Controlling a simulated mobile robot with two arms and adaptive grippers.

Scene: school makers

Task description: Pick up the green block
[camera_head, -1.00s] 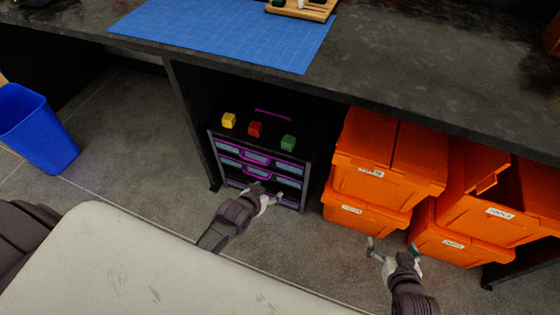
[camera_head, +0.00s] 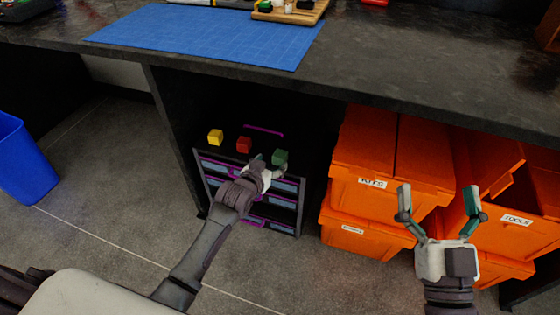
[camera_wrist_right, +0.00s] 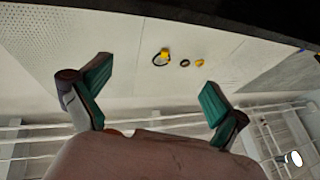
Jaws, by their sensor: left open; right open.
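The green block (camera_head: 280,157) sits on top of the black drawer unit under the workbench, at the right end of a row of blocks. My left gripper (camera_head: 267,160) is open at the front of the unit, close to the green block and just left of it in the head view. Whether a finger touches the block cannot be told. My right gripper (camera_head: 438,197) is open and empty, raised in front of the orange bins. In the right wrist view its two green-padded fingers (camera_wrist_right: 155,90) are spread with nothing between them.
A red block (camera_head: 244,145) and a yellow block (camera_head: 215,137) stand left of the green one. The drawer unit (camera_head: 299,200) is below the workbench top (camera_head: 350,65). Orange bins (camera_head: 372,190) are stacked right of it. A blue bin (camera_head: 22,165) stands at far left.

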